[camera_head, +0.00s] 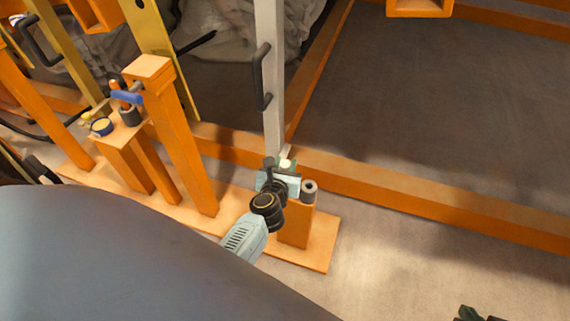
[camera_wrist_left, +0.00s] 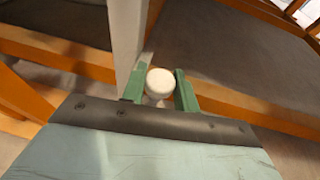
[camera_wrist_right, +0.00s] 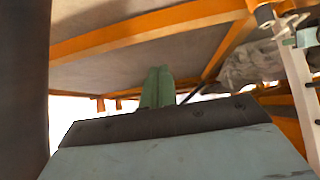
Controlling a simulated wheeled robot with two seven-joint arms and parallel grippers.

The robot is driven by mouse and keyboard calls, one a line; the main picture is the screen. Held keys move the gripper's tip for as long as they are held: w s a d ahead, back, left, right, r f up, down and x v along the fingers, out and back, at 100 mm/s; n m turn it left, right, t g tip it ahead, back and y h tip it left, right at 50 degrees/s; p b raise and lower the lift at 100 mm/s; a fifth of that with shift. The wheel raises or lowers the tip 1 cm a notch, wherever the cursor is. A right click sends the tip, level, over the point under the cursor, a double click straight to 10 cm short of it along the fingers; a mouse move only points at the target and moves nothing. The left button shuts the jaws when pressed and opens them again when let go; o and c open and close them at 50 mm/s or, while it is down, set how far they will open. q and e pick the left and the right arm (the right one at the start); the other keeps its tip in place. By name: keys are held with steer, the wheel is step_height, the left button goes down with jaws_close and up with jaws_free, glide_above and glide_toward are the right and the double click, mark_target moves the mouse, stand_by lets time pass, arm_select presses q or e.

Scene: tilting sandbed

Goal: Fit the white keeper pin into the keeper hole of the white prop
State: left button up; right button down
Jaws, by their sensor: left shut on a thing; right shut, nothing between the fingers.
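The white prop (camera_head: 269,75) stands as a tall pale post with a black handle at the centre of the head view. It also shows left of the fingers in the left wrist view (camera_wrist_left: 127,35). My left gripper (camera_head: 285,168) is shut on the white keeper pin (camera_wrist_left: 160,82), whose round white head shows between the green fingers. The pin is close beside the prop's lower part; I cannot tell whether they touch. The keeper hole and the pin's shank are hidden. My right gripper (camera_wrist_right: 158,87) is shut and empty, away from the prop.
A grey tube (camera_head: 309,188) tops a short orange block (camera_head: 296,228) just right of my left gripper. An orange beam (camera_head: 420,205) edges the grey bed (camera_head: 450,100).

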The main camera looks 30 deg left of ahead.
arm_select(q)
steer(key=shift+r+p, duration=1)
steer(key=shift+p, duration=0.05)
steer(key=shift+r+p, duration=0.6)
steer(key=shift+r, duration=0.05)
arm_select(e)
steer(key=s+d+f+g+h, duration=0.1)
steer(key=s+d+f+g, duration=0.2)
steer(key=s+f+g, duration=0.2)
steer(key=shift+s+d+f+h, duration=0.3)
steer(key=shift+s+d+f, duration=0.1)
steer(key=shift+s+f, duration=0.5)
steer(key=shift+w+f, duration=0.1)
arm_select(q)
steer(key=shift+m+h+p, duration=0.3)
steer(key=shift+p, duration=0.2)
arm_select(e)
steer(key=shift+r, duration=0.5)
steer(key=shift+r, duration=0.1)
stand_by(0.4)
steer(key=shift+w+d+f, duration=0.1)
steer(key=shift+d+f, duration=0.15)
steer(key=shift+f, duration=0.8)
steer(key=shift+w+d+f, duration=0.1)
steer(key=shift+d+f, duration=0.1)
steer(key=shift+f, duration=0.8)
